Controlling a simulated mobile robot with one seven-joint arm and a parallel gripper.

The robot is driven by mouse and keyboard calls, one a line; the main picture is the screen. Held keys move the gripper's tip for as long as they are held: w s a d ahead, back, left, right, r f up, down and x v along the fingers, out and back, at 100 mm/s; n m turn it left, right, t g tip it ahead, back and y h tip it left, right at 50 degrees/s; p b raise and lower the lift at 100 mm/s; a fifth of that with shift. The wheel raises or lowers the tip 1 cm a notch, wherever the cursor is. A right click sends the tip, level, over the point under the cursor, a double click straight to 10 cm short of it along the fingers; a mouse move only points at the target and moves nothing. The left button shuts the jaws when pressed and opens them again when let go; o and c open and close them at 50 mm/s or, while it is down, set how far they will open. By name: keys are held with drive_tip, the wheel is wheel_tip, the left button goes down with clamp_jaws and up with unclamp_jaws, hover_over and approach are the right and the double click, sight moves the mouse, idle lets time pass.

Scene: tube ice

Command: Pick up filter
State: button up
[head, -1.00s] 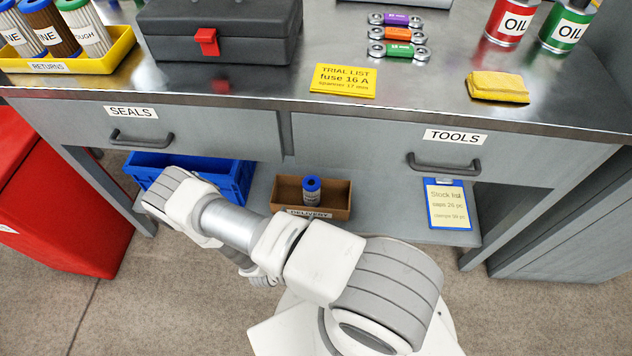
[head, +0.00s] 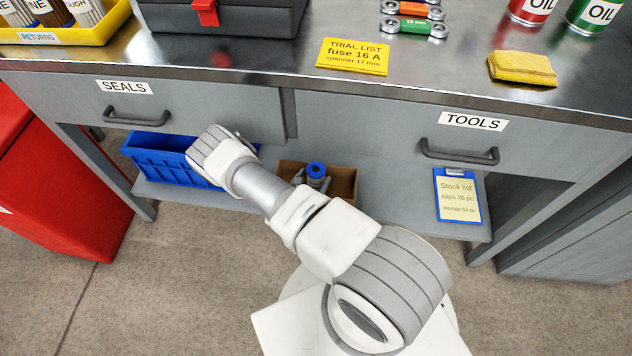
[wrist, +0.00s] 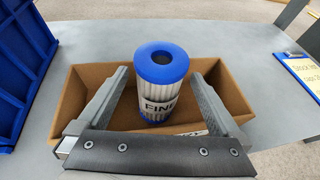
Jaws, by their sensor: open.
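The filter (wrist: 162,90) is a white pleated cylinder with a blue top and base and a label whose visible letters begin "FIN". It stands upright in the brown delivery box (wrist: 88,82) on the lower shelf. It also shows in the head view (head: 316,170), partly hidden by my arm. My gripper (wrist: 160,74) is open and empty, with one finger on each side of the filter. The fingers reach over the box, with visible gaps between them and the filter.
A blue crate (head: 160,160) stands left of the box on the shelf (head: 400,205). A clipboard (head: 458,196) lies to the right. The drawers marked SEALS (head: 180,112) and TOOLS (head: 400,140) are shut above. A red cabinet (head: 70,195) stands at far left.

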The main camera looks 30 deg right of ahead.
drive_tip(key=shift+b+x, duration=1.4)
drive_tip(key=shift+x, duration=1.35)
drive_tip(key=shift+r, duration=0.25)
drive_tip(key=shift+c, duration=0.3)
drive_tip(key=c, duration=1.3)
